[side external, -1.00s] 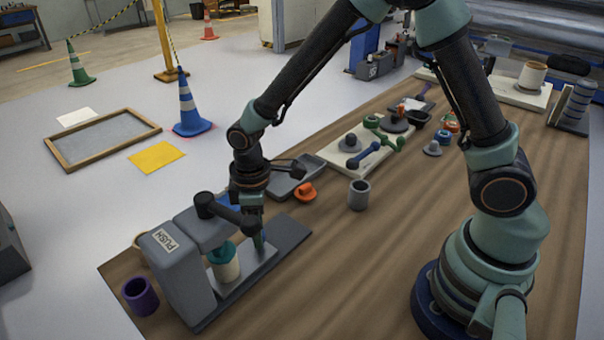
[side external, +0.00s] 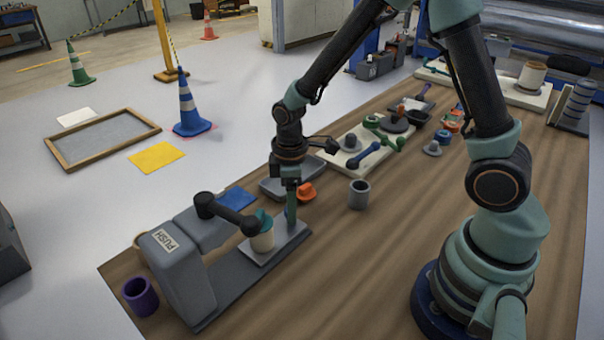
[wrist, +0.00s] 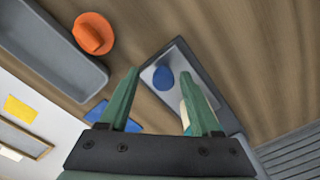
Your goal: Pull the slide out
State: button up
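The slide (side external: 276,246) is a light grey plate at the right end of the dark grey press base. It carries a cream cylinder with a teal top (side external: 262,238) and a blue knob, clearest in the wrist view (wrist: 163,78). My gripper (side external: 291,218) points down at the slide's outer end. In the wrist view, its green fingers (wrist: 160,72) are apart, with the knob between their tips and a gap on each side. I cannot tell whether a finger touches the knob. The cylinder is mostly hidden behind the right finger there.
The grey press (side external: 178,268), marked PUSH, has a black lever (side external: 232,216) over its base. A grey tray (side external: 270,190), an orange part (side external: 307,191) and a grey cup (side external: 359,194) stand nearby. A purple cup (side external: 140,296) is left.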

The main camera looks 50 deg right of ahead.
jog(key=shift+a, duration=0.1)
notch_tip(320, 180, up, 12)
dwell(0.6)
jog(key=s+d+r+m+t, duration=0.4)
jog(key=s+r+m+t, duration=0.1)
jog(key=s+r+m, duration=0.3)
jog(key=shift+s+r+m+t, duration=0.3)
jog(key=shift+r+m, duration=0.05)
jog(key=shift+m, duration=0.15)
dwell(1.2)
